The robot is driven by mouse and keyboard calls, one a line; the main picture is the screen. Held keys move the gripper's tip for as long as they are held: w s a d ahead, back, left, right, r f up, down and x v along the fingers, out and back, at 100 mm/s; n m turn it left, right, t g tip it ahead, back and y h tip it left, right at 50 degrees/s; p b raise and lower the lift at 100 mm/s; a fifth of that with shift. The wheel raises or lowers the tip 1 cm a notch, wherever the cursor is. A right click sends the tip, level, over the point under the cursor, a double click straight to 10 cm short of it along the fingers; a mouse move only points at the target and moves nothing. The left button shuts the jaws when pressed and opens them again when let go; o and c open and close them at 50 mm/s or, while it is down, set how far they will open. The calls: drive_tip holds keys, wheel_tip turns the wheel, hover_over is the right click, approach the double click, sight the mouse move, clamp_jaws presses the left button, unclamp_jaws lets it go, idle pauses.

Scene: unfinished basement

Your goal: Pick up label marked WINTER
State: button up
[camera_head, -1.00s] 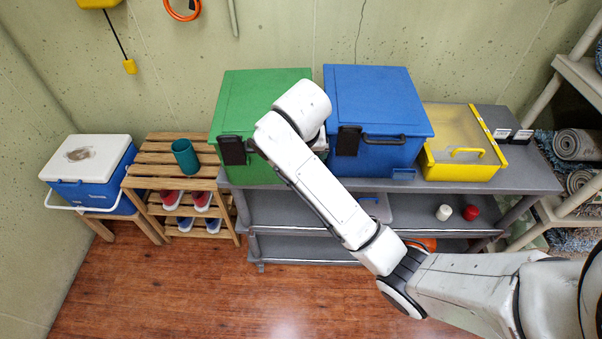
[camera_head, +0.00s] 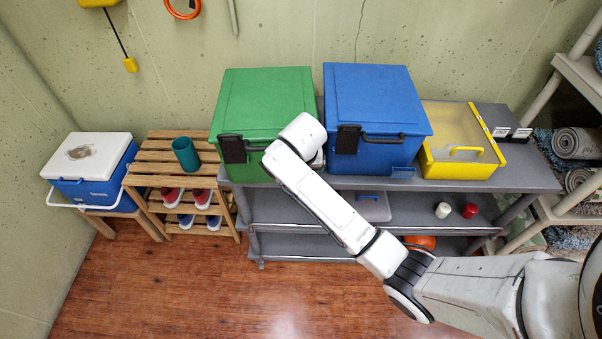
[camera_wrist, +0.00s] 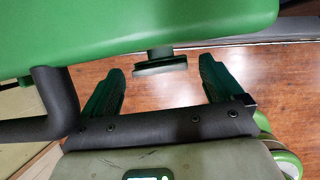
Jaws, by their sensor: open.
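Two small dark labels with white cards stand on the right end of the grey shelf unit's top, a left one (camera_head: 501,132) and a right one (camera_head: 522,133). Their writing is too small to read, so I cannot tell which says WINTER. My gripper (camera_wrist: 160,82) is open and empty in the wrist view, its two dark green fingers apart. It is beside the front of the green bin (camera_head: 265,100), well left of both labels. The bin's green edge (camera_wrist: 120,25) and a dark latch-like piece (camera_wrist: 160,60) show close to the fingers. In the head view my arm hides the gripper.
The blue bin (camera_head: 378,95) and yellow bin (camera_head: 460,160) stand between my gripper and the labels on the grey shelf unit (camera_head: 440,182). A wooden rack (camera_head: 165,150) and blue-white cooler (camera_head: 88,182) are left. Open wooden floor (camera_head: 200,285) lies in front.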

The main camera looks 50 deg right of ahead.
drive_tip(key=c, duration=1.1)
drive_tip(key=shift+r, duration=0.1)
